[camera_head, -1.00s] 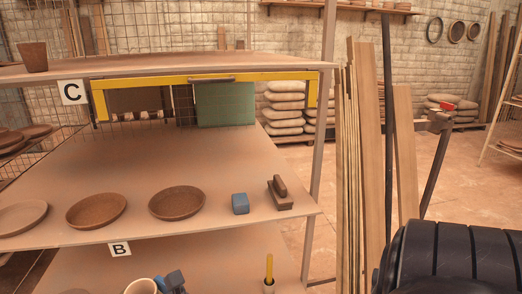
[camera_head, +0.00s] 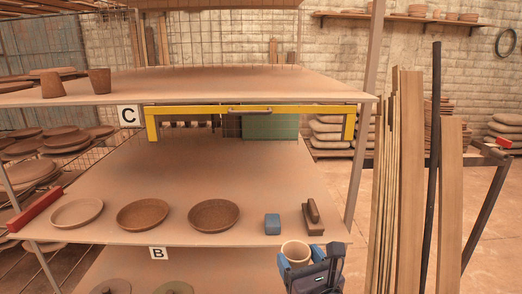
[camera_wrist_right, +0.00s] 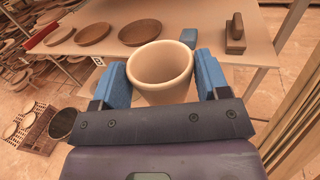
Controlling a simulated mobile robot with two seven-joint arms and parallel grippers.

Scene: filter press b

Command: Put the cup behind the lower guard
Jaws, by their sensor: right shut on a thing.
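A cream cup (camera_head: 296,252) is upright between the blue fingers of my right gripper (camera_head: 309,258), just in front of the front edge of shelf B. The right wrist view also shows the cup (camera_wrist_right: 160,72), with a finger on each side and its open rim up. My right gripper is shut on it. A yellow guard bar (camera_head: 190,112) with a handle spans the gap under shelf C, further back than the cup. I cannot tell whether this is the lower guard. My left gripper is not in view.
Shelf B (camera_head: 150,172) holds several brown dishes (camera_head: 214,215), a blue block (camera_head: 272,224) and a brown block tool (camera_head: 313,218) along its front; behind them is bare. A green panel (camera_head: 270,126) stands at the back. A red bar (camera_head: 35,208) lies at left. Planks (camera_head: 411,150) stand right.

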